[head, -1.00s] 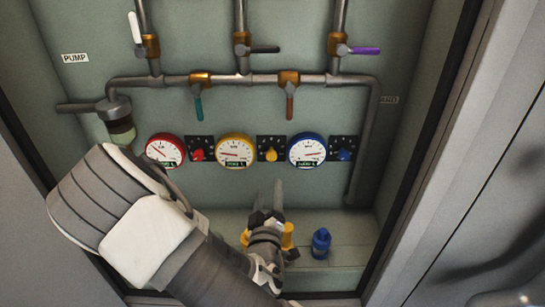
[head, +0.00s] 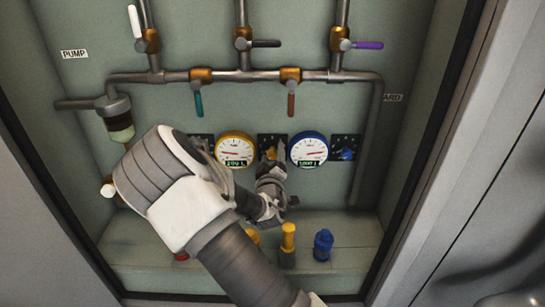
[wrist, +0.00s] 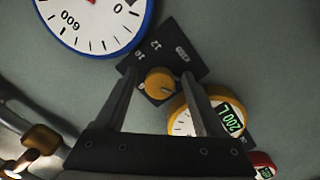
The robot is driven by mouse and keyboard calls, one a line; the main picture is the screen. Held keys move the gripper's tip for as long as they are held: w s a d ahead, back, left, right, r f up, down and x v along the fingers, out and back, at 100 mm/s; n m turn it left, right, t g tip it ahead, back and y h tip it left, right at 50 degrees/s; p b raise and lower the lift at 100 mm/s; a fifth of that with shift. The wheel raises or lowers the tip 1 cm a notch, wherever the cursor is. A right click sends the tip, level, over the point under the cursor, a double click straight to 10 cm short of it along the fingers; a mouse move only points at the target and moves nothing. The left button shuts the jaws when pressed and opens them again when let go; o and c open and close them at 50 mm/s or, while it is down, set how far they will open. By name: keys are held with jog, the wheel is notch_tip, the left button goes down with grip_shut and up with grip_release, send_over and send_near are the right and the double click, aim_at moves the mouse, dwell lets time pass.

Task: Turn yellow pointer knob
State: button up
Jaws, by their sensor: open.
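The yellow pointer knob (wrist: 159,84) sits on a black dial plate (wrist: 163,54) with white marks on the wall. In the wrist view its small pointer mark faces right. My gripper (wrist: 163,78) is open, with one finger on each side of the knob and a gap to both. I cannot tell how deep the fingertips reach. In the head view my gripper (head: 270,163) is in front of the plate and hides most of the knob (head: 270,153).
A yellow-rimmed gauge (head: 235,149) and a blue-rimmed gauge (head: 308,149) flank the knob closely. A blue knob (head: 346,155) is to the right. Pipes with lever valves run above. A yellow-topped bottle (head: 288,237) and a blue bottle (head: 322,244) stand on the ledge.

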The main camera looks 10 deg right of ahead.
jog(key=shift+c, duration=0.3)
grip_shut()
dwell(0.3)
jog(key=m+b, duration=0.3)
jog(key=m, duration=0.1)
jog(key=shift+f, duration=0.1)
jog(key=shift+m+b, duration=1.35)
jog(key=shift+m, duration=0.35)
jog(key=shift+o, duration=0.3)
grip_release()
